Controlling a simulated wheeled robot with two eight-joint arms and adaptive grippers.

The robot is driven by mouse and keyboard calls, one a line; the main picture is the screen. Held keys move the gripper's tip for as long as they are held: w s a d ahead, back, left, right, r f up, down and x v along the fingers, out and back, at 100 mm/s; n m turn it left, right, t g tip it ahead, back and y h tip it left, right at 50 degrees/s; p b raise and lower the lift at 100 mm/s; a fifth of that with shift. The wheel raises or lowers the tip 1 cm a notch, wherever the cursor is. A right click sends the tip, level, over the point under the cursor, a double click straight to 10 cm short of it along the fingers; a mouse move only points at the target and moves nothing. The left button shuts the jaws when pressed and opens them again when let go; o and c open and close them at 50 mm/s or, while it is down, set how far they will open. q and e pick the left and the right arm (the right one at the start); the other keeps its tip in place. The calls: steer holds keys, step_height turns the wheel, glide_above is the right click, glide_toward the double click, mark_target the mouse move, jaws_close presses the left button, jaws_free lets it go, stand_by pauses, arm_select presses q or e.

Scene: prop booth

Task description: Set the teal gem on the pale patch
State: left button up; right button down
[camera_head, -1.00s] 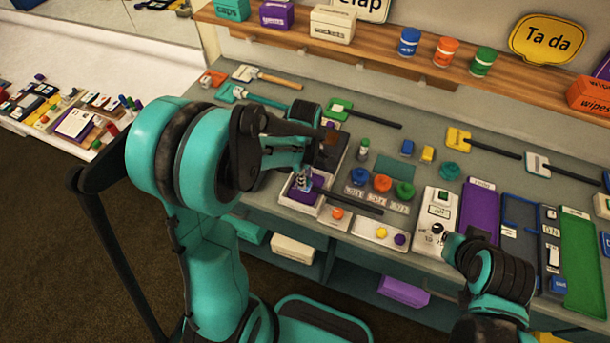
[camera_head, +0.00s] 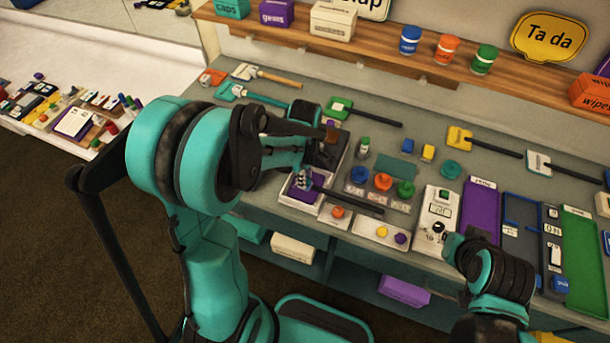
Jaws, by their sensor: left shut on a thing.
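My left gripper (camera_head: 303,181) points down over a white-rimmed tray with a purple inside (camera_head: 298,196) at the bench's near left. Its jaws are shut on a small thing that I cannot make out. I cannot pick out the teal gem for certain; the jaws and arm cover that spot. A round teal piece (camera_head: 449,170) lies farther right on the bench. Which surface is the pale patch I cannot tell; a pale plate (camera_head: 365,231) with small yellow and purple pieces lies near the front edge. My right arm shows at lower right, its gripper does not.
A dark stick (camera_head: 350,201) lies just right of my left gripper. Blue, orange and green round pieces (camera_head: 382,182) stand behind it. A white box with a dial (camera_head: 435,215) and a purple tray (camera_head: 480,210) lie to the right. A wooden shelf (camera_head: 390,52) runs along the back.

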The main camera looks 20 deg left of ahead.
arm_select(q)
steer(key=shift+f+b, duration=0.45)
stand_by(0.8)
steer(key=o, duration=1.1)
steer(key=shift+r, duration=0.1)
steer(key=shift+r+p, duration=3.05)
steer(key=shift+r, duration=0.9)
